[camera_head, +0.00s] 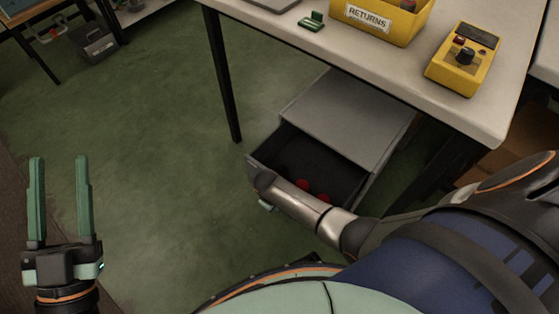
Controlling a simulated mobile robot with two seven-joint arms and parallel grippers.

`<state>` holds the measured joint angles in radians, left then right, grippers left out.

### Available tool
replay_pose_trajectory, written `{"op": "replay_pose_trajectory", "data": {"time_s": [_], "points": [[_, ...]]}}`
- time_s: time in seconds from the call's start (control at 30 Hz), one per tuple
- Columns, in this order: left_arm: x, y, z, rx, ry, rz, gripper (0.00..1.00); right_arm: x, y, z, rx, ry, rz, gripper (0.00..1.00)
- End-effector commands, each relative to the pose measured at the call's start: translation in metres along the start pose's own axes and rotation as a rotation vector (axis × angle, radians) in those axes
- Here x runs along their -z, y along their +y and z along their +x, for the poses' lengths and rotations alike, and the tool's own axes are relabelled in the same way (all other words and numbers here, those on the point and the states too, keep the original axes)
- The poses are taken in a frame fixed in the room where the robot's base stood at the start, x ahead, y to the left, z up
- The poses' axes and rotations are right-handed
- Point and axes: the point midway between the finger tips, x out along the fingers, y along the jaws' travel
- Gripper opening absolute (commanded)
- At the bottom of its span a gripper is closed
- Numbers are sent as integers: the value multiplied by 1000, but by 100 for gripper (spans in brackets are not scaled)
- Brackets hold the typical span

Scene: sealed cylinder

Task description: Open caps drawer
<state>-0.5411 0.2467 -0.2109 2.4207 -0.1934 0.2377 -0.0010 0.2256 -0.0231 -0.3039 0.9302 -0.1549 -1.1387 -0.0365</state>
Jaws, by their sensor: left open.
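A grey drawer unit (345,115) stands on the floor under the white table. Its top drawer (285,144) is pulled out, and the dark inside shows. Red caps (304,184) lie in the drawer, partly hidden by my right arm. My right arm reaches in from the right across the drawer, with its end at the drawer's front. The right gripper's fingers are mostly hidden there, so I cannot tell their state. My left gripper (60,200) is open and empty at the far left, above the floor and well apart from the drawer.
The white table (440,110) overhangs the drawer unit; its black leg (222,80) stands left of it. On top are a yellow RETURNS bin (345,19), a yellow device (464,60) and a small green item (311,22). Green floor (150,120) at left is clear.

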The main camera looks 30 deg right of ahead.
Motion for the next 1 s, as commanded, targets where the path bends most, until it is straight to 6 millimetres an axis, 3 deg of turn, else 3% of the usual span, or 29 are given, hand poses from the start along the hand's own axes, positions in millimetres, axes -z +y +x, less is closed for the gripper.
{"op": "replay_pose_trajectory", "data": {"time_s": [0.47,0.5,0.73,1.0], "points": [[-5,1,0,0,-22,-7,50,0,-2,0,1,1,0,0],[-5,1,0,0,-22,-7,50,0,-2,0,1,1,0,17],[-5,1,0,0,-21,-7,50,0,-2,0,1,1,0,43],[-4,1,0,0,-20,-7,50,0,-2,0,0,1,0,45]]}}
